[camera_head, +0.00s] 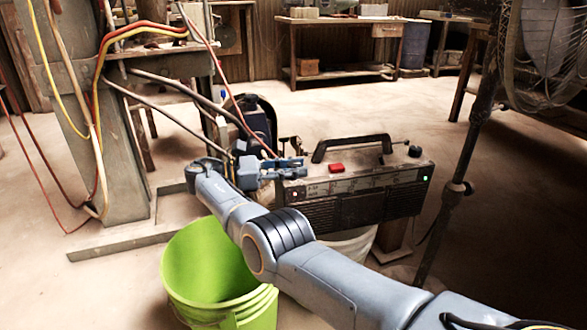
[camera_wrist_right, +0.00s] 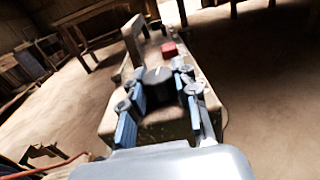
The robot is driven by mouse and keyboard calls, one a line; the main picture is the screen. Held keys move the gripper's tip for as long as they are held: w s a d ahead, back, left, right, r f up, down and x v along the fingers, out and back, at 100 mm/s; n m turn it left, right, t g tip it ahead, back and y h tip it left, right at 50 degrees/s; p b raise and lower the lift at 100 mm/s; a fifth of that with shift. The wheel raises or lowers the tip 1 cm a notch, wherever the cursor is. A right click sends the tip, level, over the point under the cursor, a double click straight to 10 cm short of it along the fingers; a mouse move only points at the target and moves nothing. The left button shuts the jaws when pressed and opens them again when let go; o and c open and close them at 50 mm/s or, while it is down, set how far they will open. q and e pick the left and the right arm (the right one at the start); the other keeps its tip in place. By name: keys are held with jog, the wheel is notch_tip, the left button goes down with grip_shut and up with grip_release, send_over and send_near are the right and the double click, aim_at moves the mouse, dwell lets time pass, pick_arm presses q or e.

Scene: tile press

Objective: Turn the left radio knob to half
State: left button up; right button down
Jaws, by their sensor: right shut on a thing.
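The radio (camera_head: 365,190) is a dark, worn box with a black carry handle on top, a red button (camera_head: 336,168) and a lit green light on its front. My right gripper (camera_head: 282,170) is at the left end of its top. In the wrist view, my right gripper (camera_wrist_right: 159,88) has its blue-padded fingers on both sides of the left knob (camera_wrist_right: 157,74), shut on it. This knob is black with a light pointer mark. It is hidden behind the fingers in the head view. A second black knob (camera_head: 415,151) stands at the right end. My left gripper is out of view.
A green bucket (camera_head: 215,262) stands on the floor below my right arm. A pale bucket-like support (camera_head: 352,243) shows under the radio. A metal post with hanging cables (camera_head: 98,120) is at left, a dark stand pole (camera_head: 462,150) at right. Workbenches (camera_head: 340,40) stand behind; open floor lies between.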

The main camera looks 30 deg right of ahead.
aim_at(293, 164)
jog(key=c, duration=1)
grip_release()
notch_tip(293, 164, up, 10)
jog(key=shift+r, duration=0.1)
